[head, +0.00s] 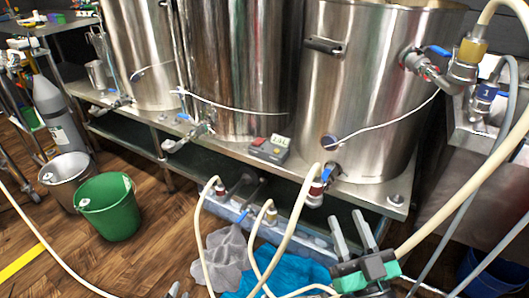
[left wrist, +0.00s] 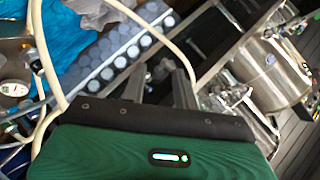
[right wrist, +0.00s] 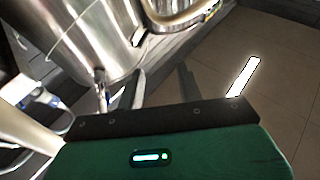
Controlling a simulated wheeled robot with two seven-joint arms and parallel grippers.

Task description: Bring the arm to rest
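My right gripper (head: 347,222) shows at the bottom right of centre in the head view, with its green and black body below two grey fingers. The fingers stand apart with nothing between them, as the right wrist view (right wrist: 162,80) also shows. Only the grey fingertips of my left gripper (head: 179,290) show at the bottom edge of the head view. In the left wrist view its two fingers (left wrist: 160,80) are apart and empty, with a hose behind them. Most of the left arm is hidden.
Large steel kettles (head: 240,60) stand on a steel bench with valves and a control box (head: 270,148). Cream hoses (head: 285,235) loop close to my right gripper. Blue (head: 290,272) and grey (head: 222,258) cloths lie low. A green bucket (head: 112,212) stands on the wooden floor.

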